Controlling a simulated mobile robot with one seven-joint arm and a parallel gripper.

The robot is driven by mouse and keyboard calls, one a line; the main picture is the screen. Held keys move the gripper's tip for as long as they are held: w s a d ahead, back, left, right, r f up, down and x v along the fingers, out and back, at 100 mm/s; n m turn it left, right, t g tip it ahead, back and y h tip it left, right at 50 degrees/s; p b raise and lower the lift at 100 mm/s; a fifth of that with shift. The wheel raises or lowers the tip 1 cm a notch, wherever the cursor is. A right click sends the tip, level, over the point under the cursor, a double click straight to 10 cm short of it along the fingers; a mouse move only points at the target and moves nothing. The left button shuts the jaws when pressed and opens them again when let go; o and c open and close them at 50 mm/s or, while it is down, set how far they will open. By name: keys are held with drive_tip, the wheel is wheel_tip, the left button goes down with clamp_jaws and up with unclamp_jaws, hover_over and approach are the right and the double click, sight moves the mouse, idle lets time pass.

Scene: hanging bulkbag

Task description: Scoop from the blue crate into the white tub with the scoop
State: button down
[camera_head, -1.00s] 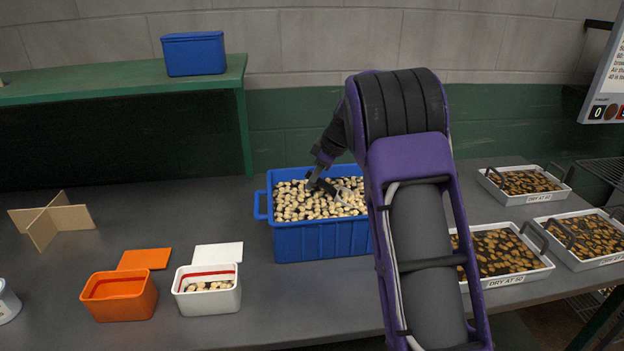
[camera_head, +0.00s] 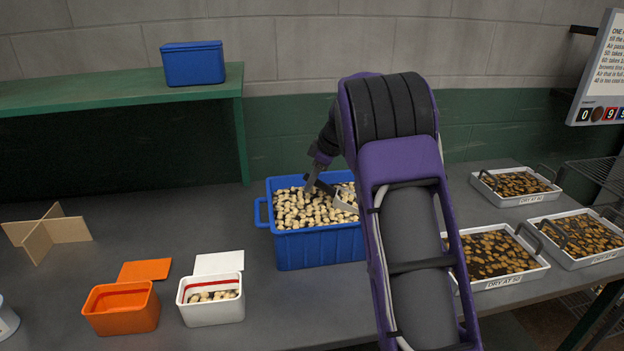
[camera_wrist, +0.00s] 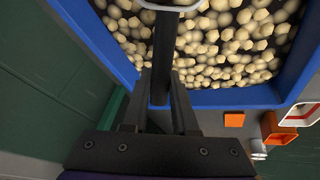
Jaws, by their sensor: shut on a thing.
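The blue crate (camera_head: 318,245) stands on the grey bench, holding many pale, rounded pieces. My gripper (camera_head: 312,184) is over the crate's back middle part. In the wrist view my gripper (camera_wrist: 160,92) is shut on the dark handle of the scoop (camera_wrist: 165,45). The scoop's pale rim (camera_wrist: 170,4) shows at the top edge of that view, above the pieces; its bowl is mostly cut off. In the head view the scoop (camera_head: 343,201) is partly hidden by my arm. The white tub (camera_head: 212,309) stands left of the crate, with some pale pieces inside below a red line.
An orange tub (camera_head: 121,310) stands left of the white tub, lids behind both. A wooden cross divider (camera_head: 48,233) is at far left. A blue bin (camera_head: 193,64) sits on the green shelf (camera_head: 120,90). Trays of browned pieces (camera_head: 512,185) stand at right.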

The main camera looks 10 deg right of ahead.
drive_tip(key=shift+a+r+p, duration=0.15)
drive_tip(key=shift+r+p, duration=0.75)
drive_tip(key=shift+r, duration=0.25)
drive_tip(key=shift+w+a+r+n+g+h, duration=0.1)
drive_tip(key=shift+w+a+r+g+h, duration=0.15)
drive_tip(key=shift+a+r+h, duration=0.3)
drive_tip(key=shift+w+a+r+n+g+h, duration=0.1)
drive_tip(key=shift+w+a+r+g+h, duration=0.2)
drive_tip(key=shift+r+h, duration=0.45)
drive_tip(key=shift+w+a+r+n+g+h, duration=0.1)
drive_tip(key=shift+a+r+g+h, duration=0.25)
drive_tip(key=shift+a+r+h, duration=0.25)
drive_tip(key=shift+r+h, duration=0.1)
drive_tip(key=shift+h, duration=0.2)
drive_tip(key=shift+s, duration=0.1)
